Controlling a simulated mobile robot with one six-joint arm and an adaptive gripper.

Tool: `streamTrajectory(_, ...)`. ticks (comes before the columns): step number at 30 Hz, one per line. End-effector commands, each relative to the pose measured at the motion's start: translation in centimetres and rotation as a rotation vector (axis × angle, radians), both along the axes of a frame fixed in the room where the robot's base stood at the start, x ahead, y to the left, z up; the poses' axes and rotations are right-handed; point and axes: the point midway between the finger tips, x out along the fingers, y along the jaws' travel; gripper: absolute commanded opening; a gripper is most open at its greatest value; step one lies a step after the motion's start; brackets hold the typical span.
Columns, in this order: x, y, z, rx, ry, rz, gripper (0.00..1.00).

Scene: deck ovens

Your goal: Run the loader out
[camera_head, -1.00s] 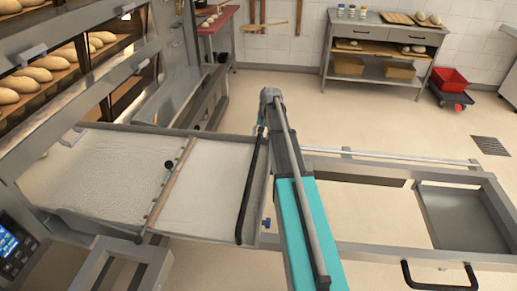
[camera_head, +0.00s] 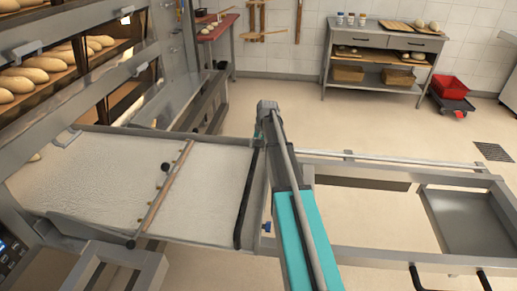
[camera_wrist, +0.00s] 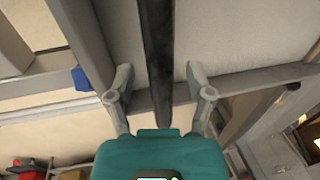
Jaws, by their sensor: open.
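The loader (camera_head: 90,190) is a pale cloth-covered belt in a metal frame, at the left in the head view beside the oven. A thin wooden bar with black knobs (camera_head: 165,190) crosses it. A black handle bar (camera_head: 247,205) spans its right end. In the wrist view the same black bar (camera_wrist: 157,45) runs between the fingers of my gripper (camera_wrist: 158,78). The gripper is open, with a finger on each side and visible gaps to the bar. In the head view my arm hides the gripper.
A metal frame with rails (camera_head: 420,260) extends right of the loader. The deck oven (camera_head: 100,60) with loaves stands at the left. A shelf table (camera_head: 385,45) and a red bin (camera_head: 450,88) stand at the back. The middle floor is clear.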

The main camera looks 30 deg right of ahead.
Motion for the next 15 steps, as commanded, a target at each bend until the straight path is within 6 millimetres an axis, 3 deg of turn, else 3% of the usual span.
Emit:
streamTrajectory(8, 0.01, 0.03, 0.01, 0.0, 0.0, 0.0, 0.66)
streamTrajectory(15, 0.01, 0.03, 0.01, 0.0, 0.0, 0.0, 0.21)
